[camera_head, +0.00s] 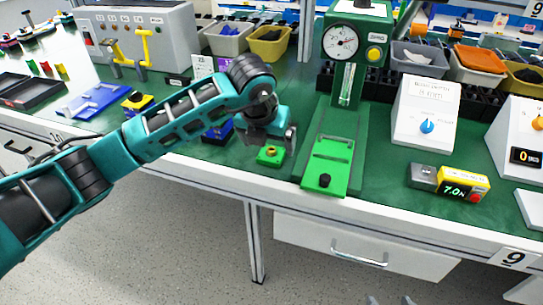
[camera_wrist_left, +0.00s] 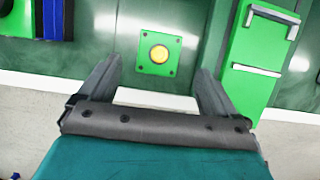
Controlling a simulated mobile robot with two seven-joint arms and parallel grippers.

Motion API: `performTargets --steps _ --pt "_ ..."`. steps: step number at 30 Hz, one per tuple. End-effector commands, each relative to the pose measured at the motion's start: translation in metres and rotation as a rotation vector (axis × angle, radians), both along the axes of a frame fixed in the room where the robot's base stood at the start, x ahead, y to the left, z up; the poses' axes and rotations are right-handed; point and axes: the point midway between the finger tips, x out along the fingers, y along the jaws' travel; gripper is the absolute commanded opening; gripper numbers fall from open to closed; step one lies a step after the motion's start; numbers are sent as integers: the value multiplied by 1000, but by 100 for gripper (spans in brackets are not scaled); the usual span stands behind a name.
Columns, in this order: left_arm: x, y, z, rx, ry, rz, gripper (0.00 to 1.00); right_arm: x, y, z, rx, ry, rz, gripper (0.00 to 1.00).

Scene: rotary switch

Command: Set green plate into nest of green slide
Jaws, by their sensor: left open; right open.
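The green plate (camera_head: 270,156) lies on the green bench mat, left of the green slide, with a round yellow-orange piece at its middle. In the left wrist view the plate (camera_wrist_left: 147,66) lies flat, ahead of and between the finger lines. The green slide (camera_head: 326,178) has raised crossbars and a dark knob at its front end; the slide (camera_wrist_left: 247,84) is at the right in the wrist view. My left gripper (camera_head: 272,138) is open and empty, over the plate. My right gripper (camera_head: 390,299) barely shows at the bottom edge, open and empty.
A press column with a dial gauge (camera_head: 341,42) stands behind the slide. A blue block (camera_head: 217,133) lies left of the plate. A white box with a blue knob (camera_head: 427,127) and a yellow display unit (camera_head: 463,185) stand at right. Bare mat separates plate and slide.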

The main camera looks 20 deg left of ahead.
Motion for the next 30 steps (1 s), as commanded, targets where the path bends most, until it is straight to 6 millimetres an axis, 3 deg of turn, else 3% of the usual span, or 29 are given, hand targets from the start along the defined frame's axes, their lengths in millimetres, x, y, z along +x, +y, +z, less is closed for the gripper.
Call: performTargets --steps 7,17,30 --pt "14 1 -35 -1 3 1 92 -1 0 -8 2 4 -3 63" --pt "17 1 -39 -1 2 0 91 -1 0 -9 3 4 -4 63" --pt "17 1 -39 -1 1 0 48 -1 0 -9 2 5 -3 63"
